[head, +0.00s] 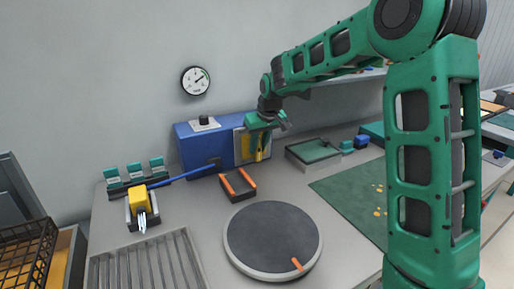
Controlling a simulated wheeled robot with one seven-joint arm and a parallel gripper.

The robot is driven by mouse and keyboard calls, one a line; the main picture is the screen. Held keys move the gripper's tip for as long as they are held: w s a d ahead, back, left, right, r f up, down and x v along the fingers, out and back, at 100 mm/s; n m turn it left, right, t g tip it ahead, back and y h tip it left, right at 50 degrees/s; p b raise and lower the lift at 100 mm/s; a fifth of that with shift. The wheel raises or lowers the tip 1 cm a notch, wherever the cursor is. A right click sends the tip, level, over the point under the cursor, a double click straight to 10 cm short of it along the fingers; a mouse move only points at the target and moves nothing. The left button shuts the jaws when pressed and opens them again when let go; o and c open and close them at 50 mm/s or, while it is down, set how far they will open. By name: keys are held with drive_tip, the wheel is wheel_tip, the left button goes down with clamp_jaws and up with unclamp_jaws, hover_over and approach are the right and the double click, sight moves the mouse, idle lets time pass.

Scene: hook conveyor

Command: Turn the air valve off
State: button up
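No part is plainly marked as the air valve. A black knob on a white plate (204,122) sits on top of a blue box (195,150) against the wall and may be it. My gripper (281,122) is at the upper right front of the blue box, right of the knob and apart from it. It is above a yellowish panel (253,146) on the box's face and partly covers its top edge. The fingers are small and seen from an angle, so I cannot tell whether they are open or hold anything. A round gauge (195,81) hangs on the wall above.
A blue bar (185,176) runs from the box to a yellow block (140,201). A dark tray with orange edges (237,184), a round turntable (272,240) and a grey lidded box (313,152) stand on the bench. My arm hides part of the right side.

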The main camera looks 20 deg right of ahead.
clamp_jaws()
drive_tip(key=shift+d, duration=0.1)
drive_tip(key=shift+w+d+m+y, duration=0.1)
drive_tip(key=shift+d+m+y, duration=0.2)
drive_tip(key=shift+y, duration=0.9)
drive_tip(key=y, duration=0.2)
drive_tip(key=g+y, duration=0.1)
drive_tip(key=shift+d+f+m, duration=0.2)
drive_tip(key=shift+d+m, duration=0.05)
drive_tip(key=shift+m, duration=0.15)
drive_tip(key=y, duration=0.2)
drive_tip(key=m+y, duration=0.1)
drive_tip(key=y, duration=0.1)
drive_tip(key=shift+w+d+f+y, duration=0.1)
drive_tip(key=shift+d+f+y, duration=0.1)
drive_tip(key=shift+y, duration=0.2)
drive_tip(key=shift+f+m+y, duration=0.15)
drive_tip(key=shift+m+y, duration=0.15)
drive_tip(key=shift+y, duration=0.65)
drive_tip(key=shift+f+m+y, duration=0.1)
drive_tip(key=shift+m+y, duration=0.2)
drive_tip(key=shift+y, duration=0.65)
